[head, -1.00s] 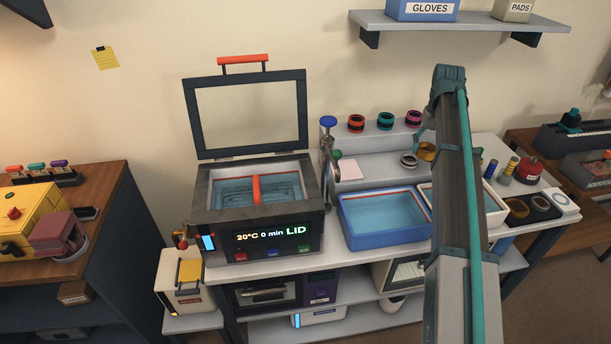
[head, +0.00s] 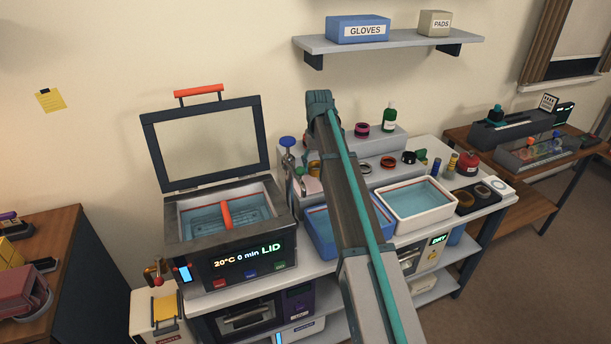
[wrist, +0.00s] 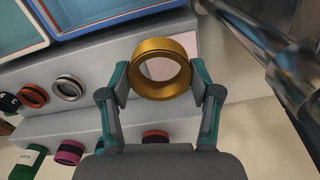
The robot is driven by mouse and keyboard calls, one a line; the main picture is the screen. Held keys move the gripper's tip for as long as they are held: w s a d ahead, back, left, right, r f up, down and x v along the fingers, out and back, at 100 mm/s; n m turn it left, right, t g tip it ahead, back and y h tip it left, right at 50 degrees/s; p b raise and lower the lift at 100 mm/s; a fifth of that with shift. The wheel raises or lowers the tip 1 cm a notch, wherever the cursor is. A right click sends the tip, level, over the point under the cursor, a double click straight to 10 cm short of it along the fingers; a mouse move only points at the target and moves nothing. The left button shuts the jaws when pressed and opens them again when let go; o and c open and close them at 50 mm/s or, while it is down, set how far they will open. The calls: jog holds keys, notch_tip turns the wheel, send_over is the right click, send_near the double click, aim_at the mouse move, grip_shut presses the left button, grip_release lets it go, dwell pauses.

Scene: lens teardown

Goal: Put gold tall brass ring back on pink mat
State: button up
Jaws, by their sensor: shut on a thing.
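The gold tall brass ring (wrist: 160,92) is held between the two fingertips of my gripper (wrist: 160,74) in the wrist view. My gripper is shut on it from both sides, and I look through its open middle. The pink mat (wrist: 187,43) shows behind the ring in the wrist view, partly covered by it. The ring appears above the mat; I cannot tell the gap or whether they touch. In the head view a small part of the pink mat (head: 314,171) shows beside my arm.
A metal stand with a blue knob (head: 287,142) is close to the mat. A blue tub (head: 318,232) and a white tub (head: 420,226) stand in front. A silver ring (wrist: 68,88) and several dark or coloured rings sit on the stepped shelf.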

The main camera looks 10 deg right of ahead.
jog(key=p, duration=0.3)
send_over(307, 184)
notch_tip(307, 184, down, 6)
jog(key=shift+f, duration=0.25)
jog(key=shift+s+f, duration=0.1)
jog(key=shift+f, duration=1.55)
jog(key=shift+f, duration=0.1)
jog(key=o, duration=1.2)
notch_tip(307, 184, up, 12)
jog(key=b, duration=0.3)
